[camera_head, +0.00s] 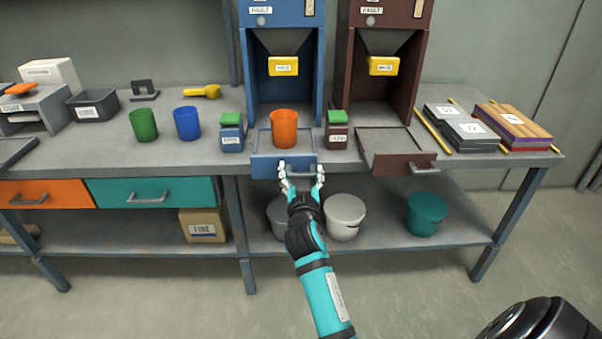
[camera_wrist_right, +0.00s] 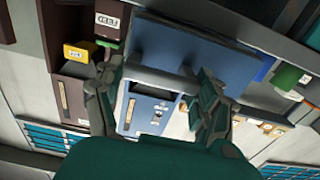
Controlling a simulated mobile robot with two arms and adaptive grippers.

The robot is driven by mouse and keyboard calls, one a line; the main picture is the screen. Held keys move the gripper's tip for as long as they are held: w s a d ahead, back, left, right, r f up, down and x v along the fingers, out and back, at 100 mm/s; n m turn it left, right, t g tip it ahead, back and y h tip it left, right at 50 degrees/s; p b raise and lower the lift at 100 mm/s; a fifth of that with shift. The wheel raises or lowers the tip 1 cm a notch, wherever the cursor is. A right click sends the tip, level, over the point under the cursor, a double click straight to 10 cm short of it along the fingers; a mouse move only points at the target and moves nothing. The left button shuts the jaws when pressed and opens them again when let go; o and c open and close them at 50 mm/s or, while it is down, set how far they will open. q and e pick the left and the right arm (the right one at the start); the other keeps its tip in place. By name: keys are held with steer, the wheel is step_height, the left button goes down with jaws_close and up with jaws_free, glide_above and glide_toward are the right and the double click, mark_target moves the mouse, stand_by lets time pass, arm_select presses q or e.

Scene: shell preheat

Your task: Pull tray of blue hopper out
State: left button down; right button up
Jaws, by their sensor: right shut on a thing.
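The blue hopper (camera_head: 283,14) stands at the back of the bench, with a yellow gate (camera_head: 284,66) on it. Its blue tray (camera_head: 265,168) sticks out at the bench's front edge, and an orange cup (camera_head: 284,128) stands upright on it. My right gripper (camera_head: 301,178) is shut on the tray's handle, in front of the tray. The wrist view shows the tray front (camera_wrist_right: 205,48) and the handle (camera_wrist_right: 160,80) between my right fingers (camera_wrist_right: 158,92). The fingers partly hide the handle in the head view. My left gripper is not in view.
A brown hopper (camera_head: 388,17) with its own extended tray (camera_head: 385,160) stands to the right. Small blue (camera_head: 232,136) and dark red (camera_head: 337,134) boxes with green tops flank the blue tray. Lidded buckets (camera_head: 344,213) stand on the shelf below. Floor in front is clear.

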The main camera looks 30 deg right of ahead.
steer(key=o, duration=1.4)
steer(key=shift+s+a+f, duration=0.1)
steer(key=shift+f, duration=0.15)
steer(key=shift+o, duration=1.4)
steer(key=shift+s+r, duration=0.2)
steer(key=shift+w, duration=0.1)
step_height(320, 180, up, 10)
steer(key=shift+f, duration=0.15)
